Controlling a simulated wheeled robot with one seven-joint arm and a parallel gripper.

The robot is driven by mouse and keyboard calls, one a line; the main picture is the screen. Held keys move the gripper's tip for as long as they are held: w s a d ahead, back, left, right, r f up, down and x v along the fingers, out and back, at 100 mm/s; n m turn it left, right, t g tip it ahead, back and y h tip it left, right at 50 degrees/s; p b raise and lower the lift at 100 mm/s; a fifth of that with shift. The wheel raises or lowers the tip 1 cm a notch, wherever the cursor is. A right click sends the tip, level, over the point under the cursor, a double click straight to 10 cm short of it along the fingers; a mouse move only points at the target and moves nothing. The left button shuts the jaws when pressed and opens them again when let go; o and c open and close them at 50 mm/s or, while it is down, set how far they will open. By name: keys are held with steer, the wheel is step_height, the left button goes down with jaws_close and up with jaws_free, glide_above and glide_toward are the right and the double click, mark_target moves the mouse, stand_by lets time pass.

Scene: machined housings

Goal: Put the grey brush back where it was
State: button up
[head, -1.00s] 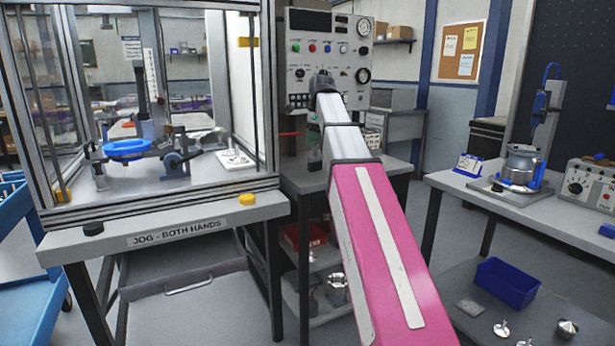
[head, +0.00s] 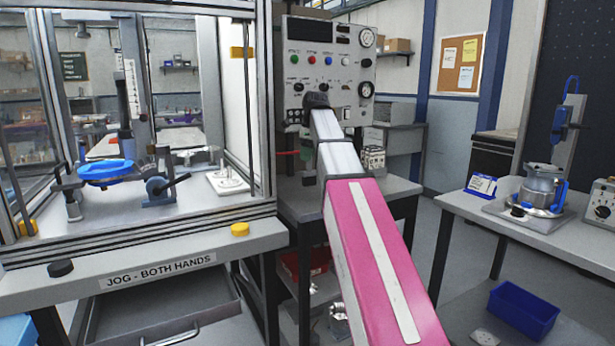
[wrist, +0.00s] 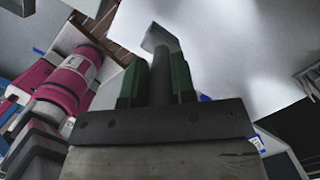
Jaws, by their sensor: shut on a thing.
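In the wrist view, my gripper (wrist: 158,78) has its two green-padded fingers closed on a grey thing, which I take to be the grey brush (wrist: 161,40). Its shaft sits between the fingers and a paler, angled end sticks out beyond them. The rest of it is hidden. In the head view, my pink and white arm reaches toward the dark-framed bench (head: 295,205) below the control panel. The gripper end there is small and partly hidden by the arm, and I cannot make out the brush.
The glazed test cell (head: 140,225) with a blue ring fixture (head: 107,170) stands left. The control panel (head: 330,75) rises behind the arm. A right-hand bench (head: 480,212) carries a metal housing (head: 541,186). A blue bin (head: 523,310) sits on its lower shelf. Floor shows between the benches.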

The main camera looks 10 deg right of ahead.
mark_target(308, 171)
steer(key=shift+f, duration=2.9)
steer(key=shift+f, duration=0.1)
steer(key=o, duration=0.9)
steer(key=r, duration=0.4)
steer(key=d+r, duration=0.1)
steer(key=r, duration=0.7)
steer(key=shift+s+d, duration=0.3)
steer(key=shift+s, duration=0.1)
